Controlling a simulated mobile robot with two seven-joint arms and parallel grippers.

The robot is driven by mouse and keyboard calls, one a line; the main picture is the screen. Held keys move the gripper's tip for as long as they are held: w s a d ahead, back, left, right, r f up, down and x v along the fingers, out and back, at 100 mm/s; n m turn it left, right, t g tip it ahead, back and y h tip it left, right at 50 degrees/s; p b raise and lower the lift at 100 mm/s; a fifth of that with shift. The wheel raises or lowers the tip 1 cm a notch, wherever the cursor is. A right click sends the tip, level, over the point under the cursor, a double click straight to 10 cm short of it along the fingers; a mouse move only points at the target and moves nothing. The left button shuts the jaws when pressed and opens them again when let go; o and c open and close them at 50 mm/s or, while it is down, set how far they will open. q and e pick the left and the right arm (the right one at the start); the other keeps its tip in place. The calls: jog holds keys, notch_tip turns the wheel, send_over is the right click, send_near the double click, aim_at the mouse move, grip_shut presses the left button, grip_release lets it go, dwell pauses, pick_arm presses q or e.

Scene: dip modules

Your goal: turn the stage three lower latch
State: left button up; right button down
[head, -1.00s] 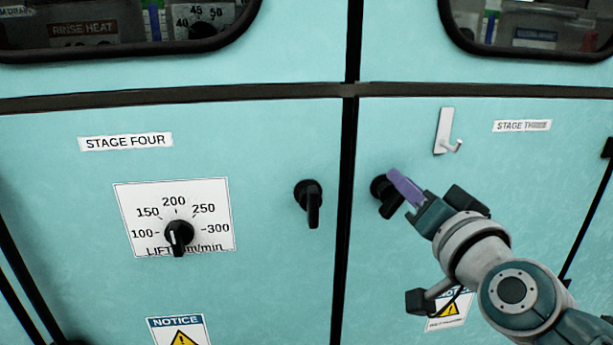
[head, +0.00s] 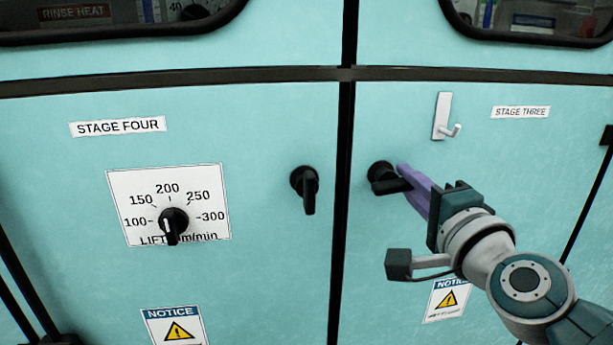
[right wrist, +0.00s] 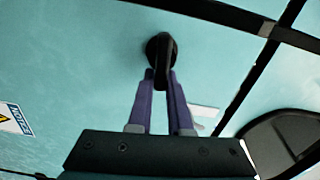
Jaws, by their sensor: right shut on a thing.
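The stage three lower latch (head: 383,176) is a black handle on a round base on the teal door, left of the STAGE THREE label (head: 520,112). In the head view its handle points right, nearly level. My right gripper (head: 410,183) has purple fingers shut on the handle; they hide part of it. In the right wrist view the latch (right wrist: 160,50) shows with its handle between the two fingertips (right wrist: 161,82). My left gripper is not in view.
The stage four latch (head: 308,190) hangs straight down across the dark door gap. A silver hook (head: 441,117) sticks out just above my right gripper. A LIFT dial (head: 173,222) is on the left door. Notice stickers (head: 447,299) are lower down.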

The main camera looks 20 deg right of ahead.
jog(key=shift+f+m, duration=0.15)
jog(key=shift+m, duration=0.45)
jog(key=c, duration=0.8)
grip_release()
jog(key=shift+c, duration=0.2)
jog(key=v, duration=1)
jog(key=shift+d, duration=0.1)
